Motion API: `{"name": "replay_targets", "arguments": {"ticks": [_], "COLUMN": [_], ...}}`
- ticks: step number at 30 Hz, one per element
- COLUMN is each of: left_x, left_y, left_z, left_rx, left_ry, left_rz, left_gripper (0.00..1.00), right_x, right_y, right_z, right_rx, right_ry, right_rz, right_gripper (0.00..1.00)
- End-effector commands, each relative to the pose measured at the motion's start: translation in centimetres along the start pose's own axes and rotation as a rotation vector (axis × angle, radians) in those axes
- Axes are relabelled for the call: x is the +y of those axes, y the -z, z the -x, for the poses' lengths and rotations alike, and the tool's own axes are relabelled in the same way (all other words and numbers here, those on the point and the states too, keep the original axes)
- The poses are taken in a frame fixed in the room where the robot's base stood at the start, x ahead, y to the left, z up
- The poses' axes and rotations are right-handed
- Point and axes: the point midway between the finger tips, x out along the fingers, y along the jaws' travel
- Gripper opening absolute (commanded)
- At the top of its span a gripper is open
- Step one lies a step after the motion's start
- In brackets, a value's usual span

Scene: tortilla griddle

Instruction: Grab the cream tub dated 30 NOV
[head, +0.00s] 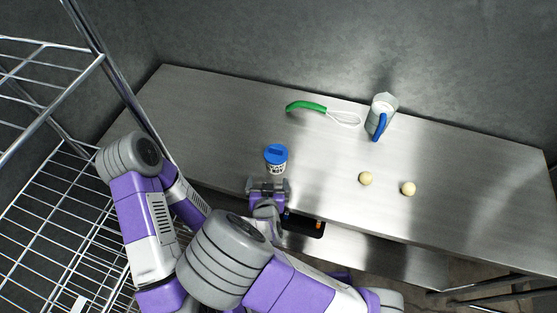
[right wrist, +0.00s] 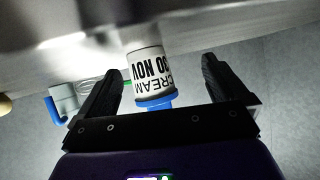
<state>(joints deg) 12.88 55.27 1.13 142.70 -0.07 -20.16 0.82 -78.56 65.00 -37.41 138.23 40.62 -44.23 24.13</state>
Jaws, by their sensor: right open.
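The cream tub (head: 277,167) is a small white cup with a blue lid, upright near the table's front edge. In the right wrist view the tub (right wrist: 149,66) appears upside down, and its label reads CREAM 30 NOV. My right gripper (head: 268,186) is open just in front of the tub. In the right wrist view its two black fingers stand apart on either side of the tub, with gaps to both. The gripper holds nothing. My left gripper does not show in either view.
Two pale dough balls (head: 366,178) (head: 408,188) lie to the right. A wire rack (head: 50,190) is at left.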

Motion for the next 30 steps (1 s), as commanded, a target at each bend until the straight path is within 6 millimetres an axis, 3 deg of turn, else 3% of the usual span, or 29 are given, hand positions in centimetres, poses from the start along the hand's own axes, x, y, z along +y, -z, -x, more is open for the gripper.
{"name": "replay_targets", "arguments": {"ticks": [6, 9, 24, 30], "left_x": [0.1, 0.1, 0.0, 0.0], "left_y": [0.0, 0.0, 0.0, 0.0], "left_z": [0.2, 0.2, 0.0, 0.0], "left_rx": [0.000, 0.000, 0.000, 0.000], "left_ry": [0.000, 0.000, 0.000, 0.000], "left_rz": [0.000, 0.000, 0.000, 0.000], "left_gripper": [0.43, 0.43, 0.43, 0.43], "right_x": [1.8, 2.0, 2.1, 2.2], "right_y": [3.6, 4.5, 6.4, 6.6], "right_z": [0.5, 0.4, -5.6, -6.7], "right_rx": [0.175, 0.208, 0.211, 0.210], "right_ry": [-0.086, -0.098, -0.102, -0.099], "right_rz": [0.054, 0.055, 0.054, 0.054], "right_gripper": [1.00, 1.00, 1.00, 1.00]}}
